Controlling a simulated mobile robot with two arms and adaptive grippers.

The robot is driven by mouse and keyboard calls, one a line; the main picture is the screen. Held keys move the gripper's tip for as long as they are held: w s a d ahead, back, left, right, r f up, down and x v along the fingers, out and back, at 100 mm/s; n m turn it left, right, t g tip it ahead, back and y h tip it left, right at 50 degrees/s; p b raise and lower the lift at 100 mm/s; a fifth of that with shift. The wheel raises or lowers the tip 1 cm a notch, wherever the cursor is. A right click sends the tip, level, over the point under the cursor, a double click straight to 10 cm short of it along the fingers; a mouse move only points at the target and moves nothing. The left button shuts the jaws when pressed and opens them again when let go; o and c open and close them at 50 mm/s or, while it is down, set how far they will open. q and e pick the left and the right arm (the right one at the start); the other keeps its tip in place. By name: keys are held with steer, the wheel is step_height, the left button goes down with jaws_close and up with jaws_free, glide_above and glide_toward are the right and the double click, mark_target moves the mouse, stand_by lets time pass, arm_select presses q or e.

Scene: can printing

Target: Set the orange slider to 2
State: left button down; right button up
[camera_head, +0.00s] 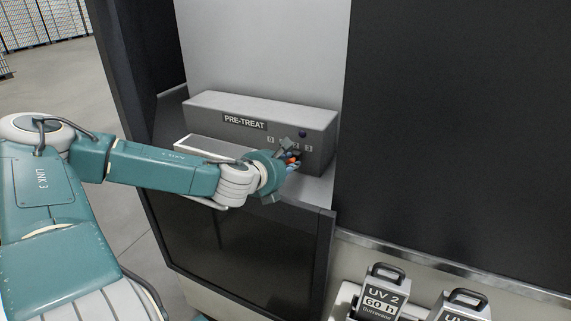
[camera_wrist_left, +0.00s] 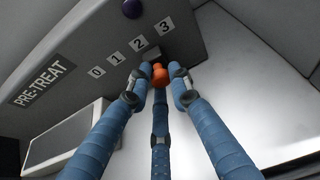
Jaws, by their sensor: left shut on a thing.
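The orange slider (camera_head: 293,160) sits low on the front of the grey PRE-TREAT box. In the left wrist view the orange slider (camera_wrist_left: 160,74) is between the fingertips of my left gripper (camera_wrist_left: 158,78), which is shut on it. The labels 0, 1, 2 and 3 (camera_wrist_left: 163,26) run in a row above. The knob appears roughly below the label 2 (camera_wrist_left: 138,44), but the angle and the fingers hide its exact place on the track. In the head view my left gripper (camera_head: 288,158) covers part of the label row. My right gripper is not in view.
A dark blue-purple button (camera_head: 303,134) is above the labels, close to my fingers. A pale raised panel (camera_head: 205,148) is left of the gripper. The machine's dark frame stands around the shelf.

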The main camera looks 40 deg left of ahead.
arm_select(q)
steer(key=shift+w+d+r, duration=0.3)
steer(key=shift+d, duration=0.15)
steer(key=c, duration=1.8)
jaws_free()
steer(key=shift+s+a+f, duration=0.1)
steer(key=shift+s+a, duration=0.1)
steer(key=shift+a, duration=0.35)
steer(key=shift+s+a+f, duration=0.1)
steer(key=shift+s+a, duration=0.1)
steer(key=shift+a, duration=0.3)
steer(key=shift+o, duration=1.1)
steer(key=shift+w+d, duration=0.1)
steer(key=shift+d, duration=0.4)
steer(key=shift+v, duration=0.85)
steer(key=v, duration=1)
steer(key=shift+a, duration=0.2)
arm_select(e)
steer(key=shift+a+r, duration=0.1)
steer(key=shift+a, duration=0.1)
